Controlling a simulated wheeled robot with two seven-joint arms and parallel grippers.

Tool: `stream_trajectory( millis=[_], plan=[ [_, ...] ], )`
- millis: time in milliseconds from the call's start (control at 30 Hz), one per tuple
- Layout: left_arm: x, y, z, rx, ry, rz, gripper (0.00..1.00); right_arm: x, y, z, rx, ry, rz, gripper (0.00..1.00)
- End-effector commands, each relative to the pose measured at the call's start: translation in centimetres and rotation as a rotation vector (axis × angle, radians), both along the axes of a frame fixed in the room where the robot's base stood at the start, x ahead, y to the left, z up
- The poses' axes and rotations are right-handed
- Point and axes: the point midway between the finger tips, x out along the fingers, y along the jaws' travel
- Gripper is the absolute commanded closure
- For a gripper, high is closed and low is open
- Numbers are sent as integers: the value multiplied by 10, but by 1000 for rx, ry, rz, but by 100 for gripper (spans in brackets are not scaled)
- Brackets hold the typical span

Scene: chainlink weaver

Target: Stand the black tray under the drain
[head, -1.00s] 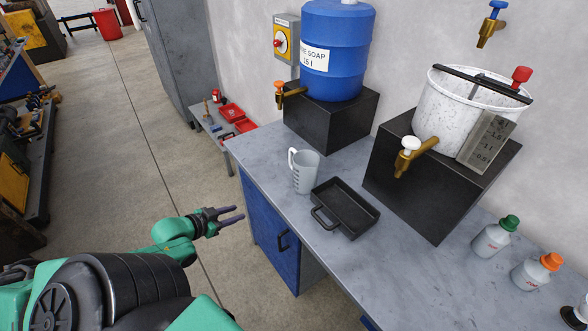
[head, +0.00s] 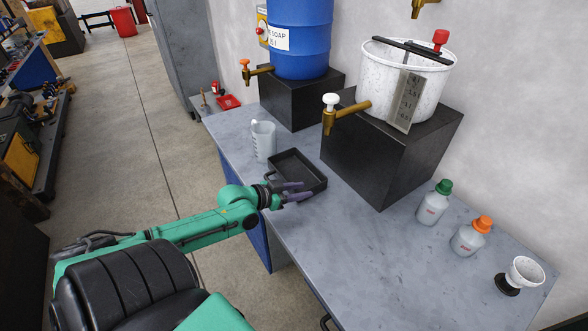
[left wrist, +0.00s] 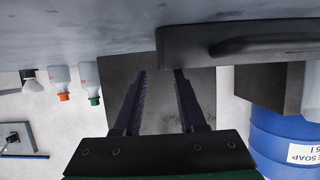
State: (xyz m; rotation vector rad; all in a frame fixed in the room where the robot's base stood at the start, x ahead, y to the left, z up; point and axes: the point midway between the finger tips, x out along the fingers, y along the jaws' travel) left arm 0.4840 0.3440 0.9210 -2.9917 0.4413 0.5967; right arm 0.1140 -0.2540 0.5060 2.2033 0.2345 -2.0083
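The black tray (head: 297,170) lies flat on the grey bench, in front of the gap between the two black blocks. My left gripper (head: 302,191) is open and empty at the tray's near right side, fingers pointing right; it hides part of the tray and its handle. In the left wrist view the open fingers (left wrist: 160,85) have nothing between them, and the tray (left wrist: 215,42) with its handle (left wrist: 265,46) shows beside them. The brass drain tap (head: 345,112) with a white knob sticks out from the white bucket (head: 385,85). My right gripper is not in view.
The bucket stands on a black block (head: 365,160). A clear jug (head: 263,142) stands left of the tray. A blue soap drum (head: 300,45) has its own tap. Green-capped (head: 433,205) and orange-capped (head: 470,238) bottles stand right. The bench (head: 345,235) front is clear.

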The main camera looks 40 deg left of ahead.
Motion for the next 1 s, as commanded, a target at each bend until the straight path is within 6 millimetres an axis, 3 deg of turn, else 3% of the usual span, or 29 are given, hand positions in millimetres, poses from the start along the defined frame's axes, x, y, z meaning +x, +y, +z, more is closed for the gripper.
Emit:
stream_trajectory(
  millis=[300, 567, 667, 1000],
  plan=[
    [39, -11, -18, -3, -4, 3, 60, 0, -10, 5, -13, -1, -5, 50],
    [41, -12, -21, -1, -1, 0, 60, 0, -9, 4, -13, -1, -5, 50],
    [41, -12, -21, -1, -2, 1, 98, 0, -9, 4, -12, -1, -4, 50],
    [41, -12, -21, -1, -1, 1, 100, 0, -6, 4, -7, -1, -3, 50]
  ],
)
